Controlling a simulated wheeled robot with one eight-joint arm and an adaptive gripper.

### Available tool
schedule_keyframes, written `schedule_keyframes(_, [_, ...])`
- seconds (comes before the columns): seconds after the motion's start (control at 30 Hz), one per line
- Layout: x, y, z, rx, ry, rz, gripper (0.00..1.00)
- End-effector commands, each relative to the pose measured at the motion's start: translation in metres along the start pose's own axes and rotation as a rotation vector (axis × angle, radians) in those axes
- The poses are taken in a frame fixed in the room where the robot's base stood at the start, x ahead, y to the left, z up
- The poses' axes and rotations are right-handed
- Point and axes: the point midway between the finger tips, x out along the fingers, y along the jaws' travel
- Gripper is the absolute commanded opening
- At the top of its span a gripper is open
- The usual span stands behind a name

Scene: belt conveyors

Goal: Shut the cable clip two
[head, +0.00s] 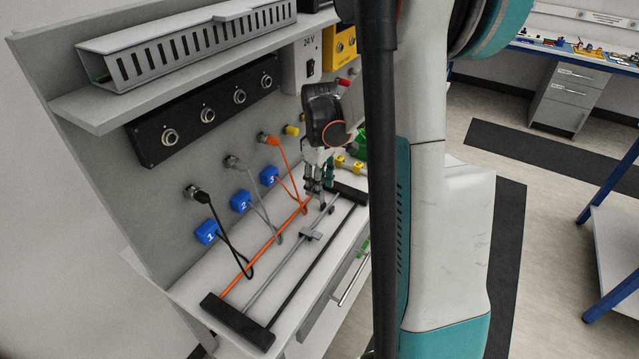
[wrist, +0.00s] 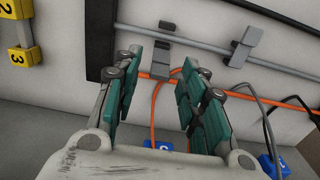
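My gripper (head: 316,188) points down over the right end of the bench rails. In the wrist view its green-padded fingers (wrist: 160,62) stand apart with nothing held between them. A grey clip (wrist: 163,48) shows between and just beyond the fingertips, on the grey rail near its black end block. A second grey clip (wrist: 245,46) sits further along that rail; it also shows in the head view (head: 311,235). The grey clips bear no readable number. A blue block marked 2 (head: 241,201) is on the back panel, with a grey cable beside it.
Orange (head: 262,247), grey and black (head: 312,266) rails run between black end blocks (head: 237,322). Loose orange, grey and black cables hang from panel sockets; the orange cable (wrist: 154,104) passes between the fingers. Yellow numbered blocks (wrist: 24,55) stand beyond the end block. A slotted duct is on the shelf above.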

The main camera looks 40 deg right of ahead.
Motion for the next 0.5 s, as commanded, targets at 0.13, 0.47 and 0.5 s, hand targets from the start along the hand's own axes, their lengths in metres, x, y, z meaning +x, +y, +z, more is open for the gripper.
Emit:
schedule_keyframes(0.13, [-0.0002, 0.0000, 0.0000, 0.000, 0.000, 0.000, 0.16])
schedule_keyframes(0.47, [-0.0003, 0.0002, 0.0007, 0.001, 0.006, 0.000, 0.00])
schedule_keyframes(0.5, [-0.0004, 0.0002, 0.0011, 0.001, 0.012, 0.000, 0.00])
